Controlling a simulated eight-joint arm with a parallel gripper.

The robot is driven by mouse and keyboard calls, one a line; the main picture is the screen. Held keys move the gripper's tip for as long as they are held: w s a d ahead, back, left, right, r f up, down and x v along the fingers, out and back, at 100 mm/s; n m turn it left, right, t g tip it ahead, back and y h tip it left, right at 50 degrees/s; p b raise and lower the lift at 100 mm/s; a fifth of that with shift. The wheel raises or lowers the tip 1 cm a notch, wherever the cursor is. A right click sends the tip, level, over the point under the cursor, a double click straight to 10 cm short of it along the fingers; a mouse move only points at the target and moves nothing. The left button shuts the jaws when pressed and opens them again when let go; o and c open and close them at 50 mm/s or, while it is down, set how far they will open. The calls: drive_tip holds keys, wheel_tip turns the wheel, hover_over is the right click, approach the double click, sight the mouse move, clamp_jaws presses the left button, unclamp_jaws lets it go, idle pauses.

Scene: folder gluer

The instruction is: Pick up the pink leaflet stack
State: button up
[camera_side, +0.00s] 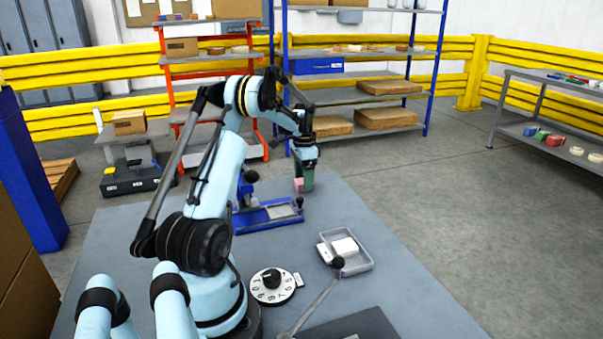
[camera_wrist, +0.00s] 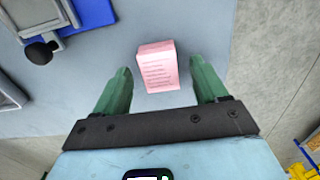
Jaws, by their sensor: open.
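The pink leaflet stack (camera_wrist: 158,68) stands on the grey table, with dark printed lines on the face toward the camera in the wrist view. It also shows in the side view (camera_side: 299,185), partly hidden by a finger, near the table's far edge. My gripper (camera_wrist: 160,82) is open, with its two green fingers apart, one to each side of the stack. A gap shows between each finger and the stack in the wrist view. In the side view my gripper (camera_side: 304,180) is low at the stack, pointing down.
A blue fixture (camera_side: 268,215) with a black-knobbed lever stands left of the stack. A grey tray (camera_side: 358,264) with a white block is nearer the front. A round numbered dial (camera_side: 272,287) sits by my base. The table right of the stack is clear up to its edge.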

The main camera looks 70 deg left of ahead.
drive_tip(key=shift+f, duration=0.25)
drive_tip(key=c, duration=1.1)
drive_tip(key=shift+r, duration=0.1)
drive_tip(key=shift+c, duration=0.2)
